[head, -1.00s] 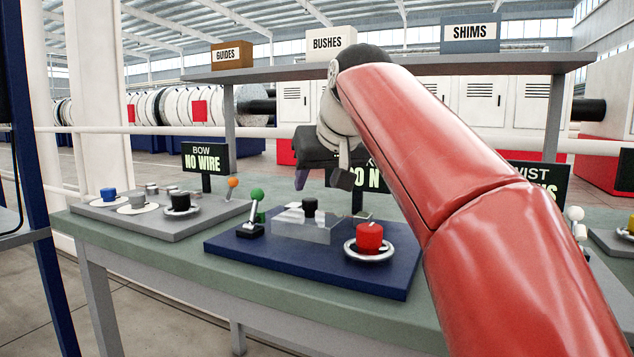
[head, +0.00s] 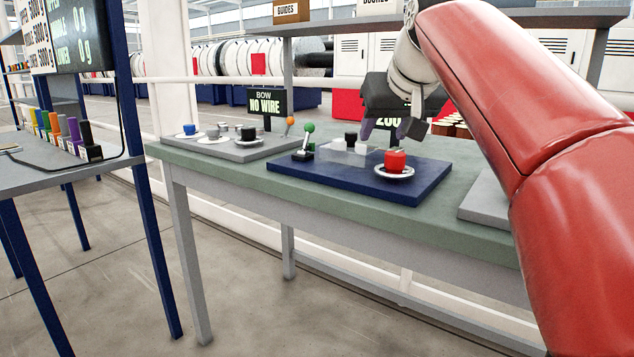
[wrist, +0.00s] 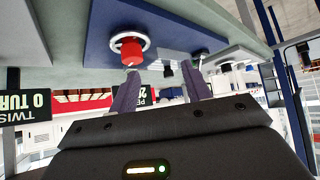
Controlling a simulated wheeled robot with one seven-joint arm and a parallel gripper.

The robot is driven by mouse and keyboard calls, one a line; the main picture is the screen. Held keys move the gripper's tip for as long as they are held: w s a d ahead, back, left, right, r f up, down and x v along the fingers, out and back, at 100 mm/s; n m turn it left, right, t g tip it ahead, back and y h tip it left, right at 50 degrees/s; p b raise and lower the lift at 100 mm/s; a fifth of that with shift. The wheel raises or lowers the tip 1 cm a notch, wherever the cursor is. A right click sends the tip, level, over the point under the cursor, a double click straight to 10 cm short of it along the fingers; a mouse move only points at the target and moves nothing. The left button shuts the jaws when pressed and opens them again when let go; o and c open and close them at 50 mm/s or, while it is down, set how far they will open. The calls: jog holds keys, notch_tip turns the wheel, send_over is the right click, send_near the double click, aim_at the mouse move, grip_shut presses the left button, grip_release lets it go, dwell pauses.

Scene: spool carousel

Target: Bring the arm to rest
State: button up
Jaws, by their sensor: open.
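My gripper (head: 391,129) hangs from my red arm above the far part of the blue control panel (head: 428,188), with the red knob (head: 395,160) in front of it. In the wrist view its two fingers (wrist: 160,85) are spread apart, and nothing shows between them that it holds. The red knob also shows in the wrist view (wrist: 131,52), beyond the fingers. Part of the sign behind the panel is hidden by my gripper.
A green bench (head: 240,180) carries the blue panel and a grey panel (head: 232,148) with several knobs. A NO WIRE sign (head: 266,103) stands behind. At left, a blue-framed rack (head: 150,215) holds coloured pieces on its shelf. The floor (head: 270,310) in front is clear.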

jog(key=s+d+f+m+g, duration=0.1)
jog(key=s+d+f, duration=0.1)
jog(key=s+f, duration=1)
jog(key=s+d+f+g+h, duration=0.1)
jog(key=s+d+f+g, duration=0.1)
jog(key=s+f, duration=1.1)
notch_tip(320, 180, down, 8)
jog(key=shift+r+m, duration=0.1)
jog(key=shift+m, duration=0.3)
